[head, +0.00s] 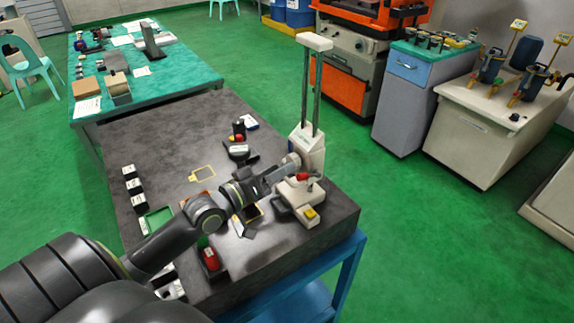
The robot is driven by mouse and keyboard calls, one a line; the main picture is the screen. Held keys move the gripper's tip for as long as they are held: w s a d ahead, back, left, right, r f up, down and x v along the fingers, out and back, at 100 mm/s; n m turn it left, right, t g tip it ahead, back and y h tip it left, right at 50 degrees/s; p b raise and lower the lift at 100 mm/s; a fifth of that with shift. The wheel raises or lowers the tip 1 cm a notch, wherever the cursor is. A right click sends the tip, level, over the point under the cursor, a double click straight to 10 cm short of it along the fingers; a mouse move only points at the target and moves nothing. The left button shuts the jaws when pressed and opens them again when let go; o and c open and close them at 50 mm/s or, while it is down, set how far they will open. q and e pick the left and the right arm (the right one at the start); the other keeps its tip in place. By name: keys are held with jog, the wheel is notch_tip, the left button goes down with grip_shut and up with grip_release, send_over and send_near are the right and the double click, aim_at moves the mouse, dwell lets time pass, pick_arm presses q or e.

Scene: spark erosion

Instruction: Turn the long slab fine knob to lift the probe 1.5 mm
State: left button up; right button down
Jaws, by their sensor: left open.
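The long slab (150,135) is a dark stone plate on a blue stand. A white height gauge (312,150) with two tall dark columns and a white top stands near its right edge. My left arm reaches in from the lower left, and my left gripper (290,163) is open at the left side of the gauge's white body. The fine knob cannot be made out; the gripper may hide it. I cannot tell whether the fingers touch the gauge. The probe is also too small to tell. My right gripper is not in view.
A white device (298,200) with a red knob and yellow button sits in front of the gauge. A red and black item (238,132) stands behind. The slab's far left part is clear.

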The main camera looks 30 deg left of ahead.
aim_at(295, 161)
pick_arm(q)
jog(key=x, duration=0.3)
jog(key=shift+w+a+f, duration=0.15)
jog(key=shift+w+a, duration=0.05)
jog(key=shift+w, duration=0.2)
jog(key=shift+d, duration=0.1)
jog(key=c, duration=1)
jog(key=shift+f+m+b, duration=0.2)
jog(key=shift+m+b, duration=0.3)
jog(key=shift+b, duration=0.15)
jog(key=shift+r+m+b, duration=0.1)
jog(key=shift+m+b, duration=0.5)
jog(key=shift+m, duration=0.2)
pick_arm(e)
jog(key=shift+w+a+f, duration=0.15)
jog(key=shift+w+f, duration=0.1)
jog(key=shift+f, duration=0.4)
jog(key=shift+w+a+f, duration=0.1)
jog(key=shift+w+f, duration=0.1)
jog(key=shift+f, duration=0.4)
